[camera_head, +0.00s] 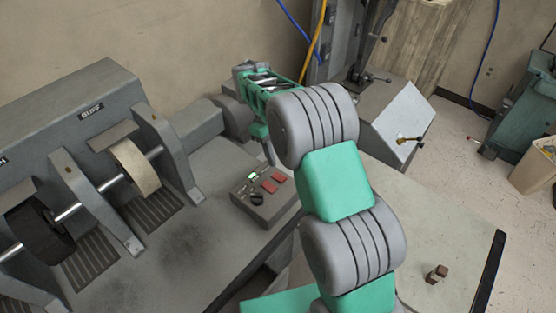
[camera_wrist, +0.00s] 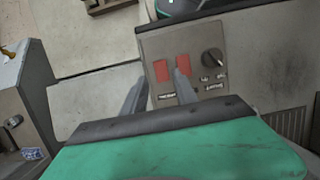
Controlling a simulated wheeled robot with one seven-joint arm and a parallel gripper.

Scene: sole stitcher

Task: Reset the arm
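My grey and green arm (camera_head: 336,182) reaches from the bottom right up and over the bench. My gripper (camera_wrist: 161,74) shows in the wrist view with its two grey fingers apart and nothing seen between them. In the head view the gripper is small and partly hidden by the arm, above and behind the control box (camera_head: 262,211). The box has two red buttons, a black knob and a lit green spot. In the wrist view the fingertips overlap the panel (camera_wrist: 232,86) near the red buttons; I cannot tell whether they touch it.
A grey machine (camera_head: 75,120) with wheels on a shaft stands at the left. A pale table (camera_head: 440,215) at the right holds a small brown object (camera_head: 437,274). A grey machine (camera_head: 395,122) stands behind. Open floor (camera_head: 465,135) shows at the right.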

